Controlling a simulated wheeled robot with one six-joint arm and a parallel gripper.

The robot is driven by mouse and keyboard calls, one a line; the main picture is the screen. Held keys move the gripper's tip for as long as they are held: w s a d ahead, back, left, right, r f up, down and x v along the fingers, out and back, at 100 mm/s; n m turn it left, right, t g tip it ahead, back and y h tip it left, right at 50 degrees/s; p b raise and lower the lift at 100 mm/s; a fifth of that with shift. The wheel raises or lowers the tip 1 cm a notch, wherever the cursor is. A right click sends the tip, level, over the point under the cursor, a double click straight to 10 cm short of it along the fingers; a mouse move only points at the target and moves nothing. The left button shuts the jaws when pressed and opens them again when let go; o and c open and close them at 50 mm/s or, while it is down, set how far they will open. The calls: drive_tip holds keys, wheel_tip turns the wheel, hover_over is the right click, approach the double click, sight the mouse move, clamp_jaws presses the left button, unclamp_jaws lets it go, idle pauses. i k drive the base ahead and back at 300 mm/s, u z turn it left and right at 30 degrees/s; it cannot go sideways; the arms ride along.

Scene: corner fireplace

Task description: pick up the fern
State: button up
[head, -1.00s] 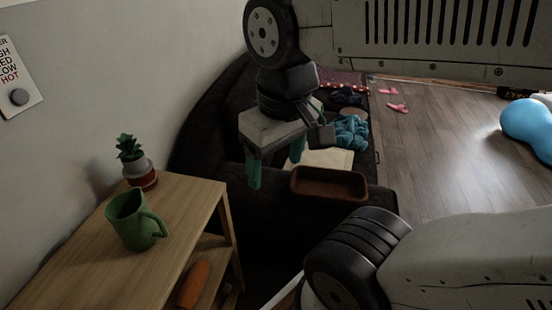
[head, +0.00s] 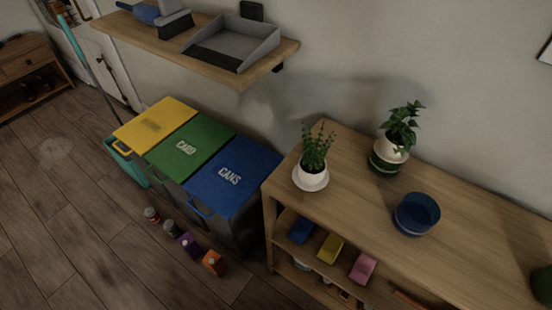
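A plant with small, upright, feathery leaves, the most fern-like one (head: 316,148), stands in a white pot on a white saucer (head: 311,183). It is at the left end of the wooden shelf unit's top (head: 345,185). A second plant with broader, drooping leaves (head: 404,124) is in a white pot on a dark green base, further back to its right. I cannot be sure from the picture which plant is called the fern. My gripper is not in view.
A blue bowl (head: 417,214) stands right of the plants. Yellow, green and blue lidded bins (head: 235,178) stand left of the unit. Several small items, including an orange carton (head: 213,262), lie on the floor before them. A wall shelf (head: 150,45) holds a grey dustpan (head: 233,46).

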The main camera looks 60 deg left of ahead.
sight(310, 174)
drive_tip(key=u, duration=2.25)
drive_tip(key=k, duration=0.8)
drive_tip(key=z, duration=0.8)
drive_tip(key=i, duration=0.5)
drive_tip(key=z, duration=0.05)
